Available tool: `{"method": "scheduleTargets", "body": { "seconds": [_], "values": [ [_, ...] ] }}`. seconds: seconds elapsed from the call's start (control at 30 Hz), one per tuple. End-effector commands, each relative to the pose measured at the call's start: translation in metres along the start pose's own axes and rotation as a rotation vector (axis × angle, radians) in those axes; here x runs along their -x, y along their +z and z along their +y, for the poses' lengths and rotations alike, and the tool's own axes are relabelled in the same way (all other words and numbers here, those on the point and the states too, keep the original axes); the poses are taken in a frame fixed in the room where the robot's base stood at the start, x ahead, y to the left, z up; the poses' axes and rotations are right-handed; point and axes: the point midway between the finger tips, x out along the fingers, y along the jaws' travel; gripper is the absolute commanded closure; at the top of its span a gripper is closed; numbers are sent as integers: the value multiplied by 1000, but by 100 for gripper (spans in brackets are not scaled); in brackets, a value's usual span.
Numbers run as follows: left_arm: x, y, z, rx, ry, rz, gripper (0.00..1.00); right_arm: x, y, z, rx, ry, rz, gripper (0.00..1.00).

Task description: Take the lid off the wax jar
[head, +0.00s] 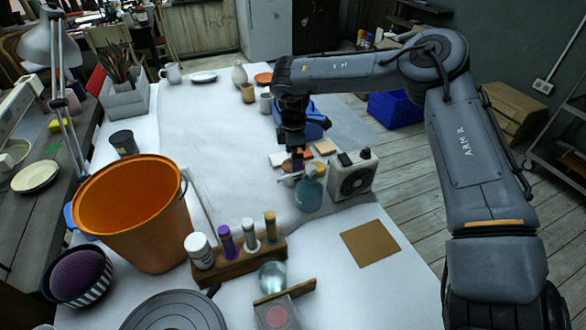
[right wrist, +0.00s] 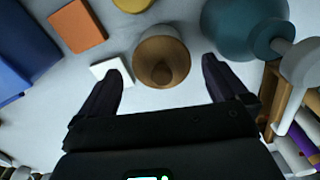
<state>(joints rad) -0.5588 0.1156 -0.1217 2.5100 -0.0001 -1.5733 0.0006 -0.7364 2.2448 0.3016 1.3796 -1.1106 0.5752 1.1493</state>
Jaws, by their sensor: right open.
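The wax jar shows in the right wrist view as a round brown wooden lid (right wrist: 161,52) with a knob, seen from above. The lid sits on the jar, and the pale jar body is mostly hidden beneath it. My right gripper (right wrist: 161,70) is open, with one dark finger on each side of the lid and a gap to both. In the head view my right gripper (head: 296,162) points down beside the blue-green spray bottle, and it largely hides the jar there. My left gripper is not in view.
The spray bottle (head: 311,193) and a cream fan box (head: 352,174) stand close to the right of the gripper. Coloured tiles (head: 325,147) lie behind. A wooden rack (head: 240,262) with bottles and an orange bucket (head: 140,215) stand nearer. The cloth behind-left is clear.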

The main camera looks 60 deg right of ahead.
Motion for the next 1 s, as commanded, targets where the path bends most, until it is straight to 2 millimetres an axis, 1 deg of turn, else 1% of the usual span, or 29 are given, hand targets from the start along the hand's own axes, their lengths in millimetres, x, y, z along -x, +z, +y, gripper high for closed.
{"method": "scheduleTargets", "body": {
  "seconds": [0.03,0.1,0.33,0.37,0.7,0.73,1.0],
  "values": [
    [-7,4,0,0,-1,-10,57,-9,0,0,0,-1,-1,0],
    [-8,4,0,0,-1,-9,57,-13,0,0,0,1,0,0],
    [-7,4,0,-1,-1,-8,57,-14,0,0,0,1,0,0],
    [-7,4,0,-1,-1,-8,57,-14,0,0,0,1,0,2],
    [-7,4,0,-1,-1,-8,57,-14,0,0,-1,1,0,54],
    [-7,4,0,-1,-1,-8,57,-14,0,0,-1,1,0,55],
    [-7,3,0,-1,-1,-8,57,-12,0,0,0,1,0,55]
  ]
}}
